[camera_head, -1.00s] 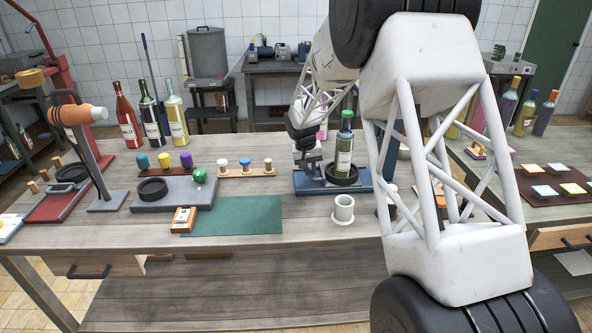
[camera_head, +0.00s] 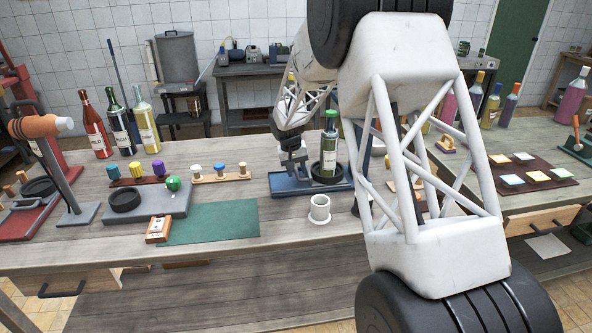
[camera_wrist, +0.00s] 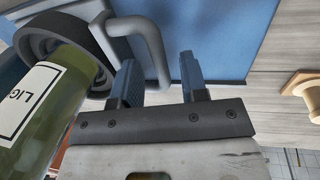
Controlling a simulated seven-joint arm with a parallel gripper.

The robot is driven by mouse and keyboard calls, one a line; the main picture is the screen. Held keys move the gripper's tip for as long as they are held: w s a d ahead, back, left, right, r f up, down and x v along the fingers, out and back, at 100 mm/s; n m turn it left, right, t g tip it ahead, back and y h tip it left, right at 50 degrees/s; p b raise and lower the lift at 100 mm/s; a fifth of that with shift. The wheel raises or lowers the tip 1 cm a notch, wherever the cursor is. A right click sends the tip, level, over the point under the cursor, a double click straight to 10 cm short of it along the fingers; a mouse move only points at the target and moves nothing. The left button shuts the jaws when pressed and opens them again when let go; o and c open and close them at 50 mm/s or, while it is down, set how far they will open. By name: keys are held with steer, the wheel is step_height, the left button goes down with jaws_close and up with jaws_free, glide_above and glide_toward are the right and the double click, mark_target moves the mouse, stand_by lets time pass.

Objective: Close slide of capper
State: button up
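The capper has a blue base (camera_head: 271,185) on the table, with a black ring (camera_head: 342,172) at its right end. A green bottle (camera_head: 329,140) with a white label stands upright at the ring. In the wrist view, a grey looped handle (camera_wrist: 150,45) joins the black ring (camera_wrist: 91,50) beside the bottle (camera_wrist: 62,105). My gripper (camera_wrist: 162,85) is open, its two dark fingers apart and pointing at the blue base (camera_wrist: 225,40). The outer bar of the handle appears between the fingers; contact cannot be told. In the head view my gripper (camera_head: 292,165) is left of the bottle.
A white cup (camera_head: 319,209) stands in front of the base. Left are a green mat (camera_head: 215,222), a grey stand with a green ball (camera_head: 173,183), and stoppers on wooden racks. Tall bottles (camera_head: 95,125) stand farther back. My white arm covers the right part of the table.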

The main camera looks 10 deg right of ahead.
step_height(320, 180, up, 8)
steer(key=a, duration=0.1)
steer(key=shift+a+f, duration=0.2)
stand_by(0.3)
steer(key=s+d+r, duration=0.1)
steer(key=s+r, duration=0.4)
steer(key=s, duration=0.4)
steer(key=s+d+r+t+y, duration=0.1)
steer(key=s+r, duration=0.4)
steer(key=s, duration=0.5)
steer(key=s+d+r, duration=0.1)
steer(key=s+r, duration=0.3)
steer(key=s, duration=0.5)
steer(key=s+d+f+t, duration=0.1)
steer(key=s+f, duration=0.1)
steer(key=s, duration=2.5)
steer(key=shift+s+f+t+y, duration=0.2)
steer(key=shift+s+t+y, duration=0.1)
steer(key=shift+s+y, duration=0.1)
